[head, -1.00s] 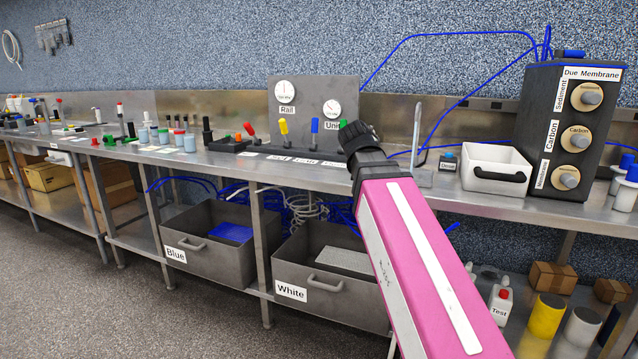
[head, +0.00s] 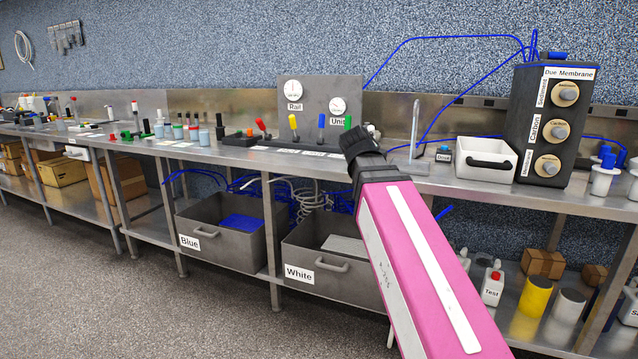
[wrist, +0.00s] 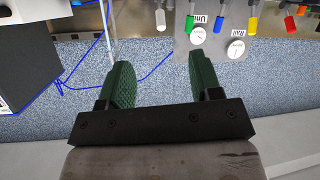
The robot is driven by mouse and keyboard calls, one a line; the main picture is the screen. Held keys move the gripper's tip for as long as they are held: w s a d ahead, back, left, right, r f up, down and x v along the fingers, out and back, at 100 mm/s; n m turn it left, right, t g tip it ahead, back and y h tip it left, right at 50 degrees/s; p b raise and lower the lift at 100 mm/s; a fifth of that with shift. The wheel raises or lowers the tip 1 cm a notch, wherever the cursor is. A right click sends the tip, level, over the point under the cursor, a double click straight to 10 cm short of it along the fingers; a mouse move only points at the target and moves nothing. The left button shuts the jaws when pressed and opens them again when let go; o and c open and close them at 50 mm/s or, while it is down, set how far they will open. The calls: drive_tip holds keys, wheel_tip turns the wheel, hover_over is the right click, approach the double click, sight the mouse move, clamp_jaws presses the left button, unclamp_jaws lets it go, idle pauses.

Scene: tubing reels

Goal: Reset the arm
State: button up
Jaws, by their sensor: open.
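My arm shows in the head view as a pink link with a white stripe, rising from the bottom right to a black joint in front of the bench. My gripper is hidden in the head view. In the wrist view my gripper (wrist: 157,85) has two green textured fingers set wide apart, with nothing between them. The wrist picture shows the bench scene upside down beyond the fingers. The fingers touch nothing that I can see.
A long metal bench (head: 290,160) carries a gauge panel (head: 345,90) with coloured levers, a white tray (head: 490,165) and a dark Due Membrane unit (head: 553,120). Below are the Blue bin (head: 215,252) and the White bin (head: 325,275). The floor (head: 90,280) at left is clear.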

drive_tip(key=s+d+f+g+y, duration=0.1)
drive_tip(key=s+d+f+g, duration=0.15)
drive_tip(key=f, duration=1.05)
drive_tip(key=s+d+f+g, duration=0.1)
drive_tip(key=s+f+g, duration=0.3)
drive_tip(key=f, duration=0.9)
drive_tip(key=s+d+f+g+y, duration=0.1)
drive_tip(key=s+d+f+g, duration=0.2)
drive_tip(key=f, duration=1)
drive_tip(key=s+f+g+y, duration=0.1)
drive_tip(key=s+f+g, duration=0.3)
drive_tip(key=s+f, duration=0.3)
wheel_tip(320, 180, down, 3)
drive_tip(key=shift+s+a+f+n+y, duration=0.15)
drive_tip(key=shift+s+a+n+y, duration=0.15)
drive_tip(key=shift+s+a+n, duration=0.15)
